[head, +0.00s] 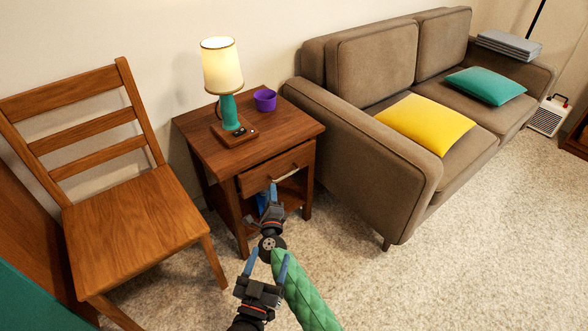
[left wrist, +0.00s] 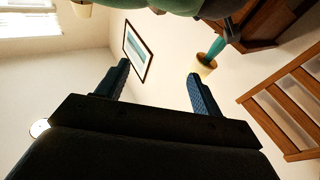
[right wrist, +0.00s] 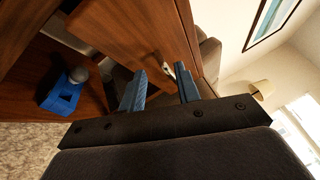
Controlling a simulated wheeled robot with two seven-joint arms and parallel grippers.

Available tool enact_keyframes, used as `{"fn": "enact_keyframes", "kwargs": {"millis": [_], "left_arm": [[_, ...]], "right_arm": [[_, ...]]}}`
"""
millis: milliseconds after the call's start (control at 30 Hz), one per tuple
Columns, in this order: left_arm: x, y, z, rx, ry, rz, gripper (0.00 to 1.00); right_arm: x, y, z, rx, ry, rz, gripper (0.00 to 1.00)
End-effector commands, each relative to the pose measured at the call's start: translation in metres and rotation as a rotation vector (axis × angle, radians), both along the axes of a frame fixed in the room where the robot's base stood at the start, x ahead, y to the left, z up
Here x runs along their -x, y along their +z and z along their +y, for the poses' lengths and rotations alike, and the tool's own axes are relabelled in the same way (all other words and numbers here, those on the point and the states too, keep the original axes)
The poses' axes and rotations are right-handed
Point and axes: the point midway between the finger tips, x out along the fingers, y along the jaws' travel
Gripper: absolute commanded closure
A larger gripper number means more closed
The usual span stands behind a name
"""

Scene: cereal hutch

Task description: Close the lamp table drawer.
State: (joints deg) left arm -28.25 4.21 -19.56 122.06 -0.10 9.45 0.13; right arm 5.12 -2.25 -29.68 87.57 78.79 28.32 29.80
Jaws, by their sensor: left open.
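The lamp table (head: 190,125) is brown wood and stands between the chair and the sofa. Its drawer (head: 262,176) has a pale bar handle (head: 287,175). The drawer front lies close under the tabletop; I cannot tell exactly how far out it is. My right gripper (head: 272,188) is just in front of the drawer, below the handle. In the right wrist view the right gripper's fingers (right wrist: 160,88) are apart and empty, with the handle (right wrist: 169,71) just beyond the tips. My left gripper (head: 267,262) is open and empty, lower and nearer, away from the table.
A lit lamp (head: 222,68) and a purple cup (head: 265,100) stand on the tabletop. A blue item (right wrist: 65,92) sits on the shelf below the drawer. A wooden chair (head: 130,225) is left, a brown sofa (head: 385,175) right. Carpet (head: 460,270) is clear at front right.

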Motion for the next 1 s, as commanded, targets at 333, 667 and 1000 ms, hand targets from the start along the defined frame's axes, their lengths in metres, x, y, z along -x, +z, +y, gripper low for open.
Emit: {"fn": "enact_keyframes", "kwargs": {"millis": [333,667,1000], "left_arm": [[0.004,-0.008,-0.004,0.002,-0.001,0.034,0.33],[0.005,0.006,-0.001,0.012,0.003,-0.023,0.33],[0.005,0.065,0.003,0.050,0.012,-0.193,0.33]], "right_arm": [[0.002,-0.003,-0.038,0.202,-0.229,0.022,0.67],[-0.026,0.002,-0.043,0.224,-0.231,0.021,0.67],[-0.065,0.007,-0.049,0.223,-0.229,0.021,0.67]]}}
